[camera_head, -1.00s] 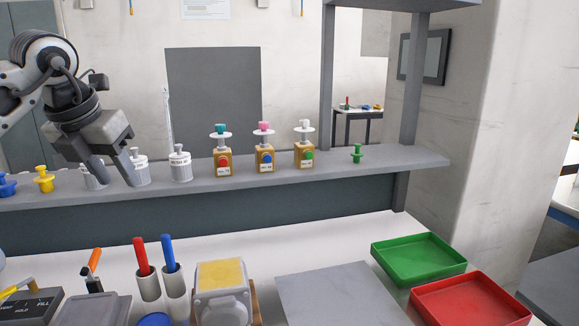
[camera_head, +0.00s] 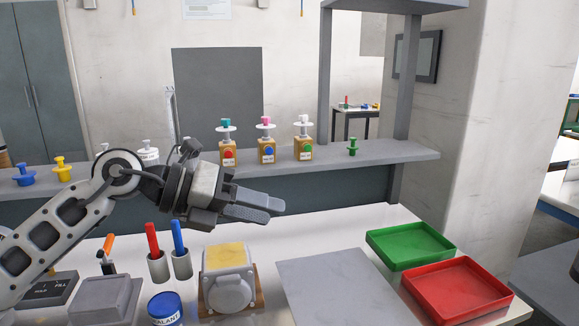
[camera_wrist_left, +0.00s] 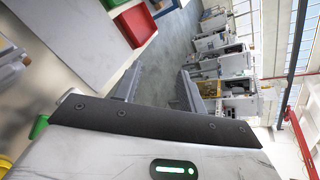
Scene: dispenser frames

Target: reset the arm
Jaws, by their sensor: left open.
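My left gripper (camera_head: 262,206) is open and empty, with its fingers pointing right above the white workbench (camera_head: 330,226). It hangs in front of the grey shelf (camera_head: 380,157). In the left wrist view my left gripper's two fingers (camera_wrist_left: 155,88) stand apart with nothing between them, and the floor and machines lie beyond. My left arm comes in from the left and hides part of the shelf and some white containers on it. My right gripper is not in view.
On the shelf stand several wooden dispensers (camera_head: 266,150) and a green plug (camera_head: 353,146). On the bench are a grey-and-yellow device (camera_head: 229,285), a red marker (camera_head: 152,239), a blue marker (camera_head: 178,236), a green tray (camera_head: 410,262) and a red tray (camera_head: 457,310). A grey plate (camera_head: 335,285) lies bare.

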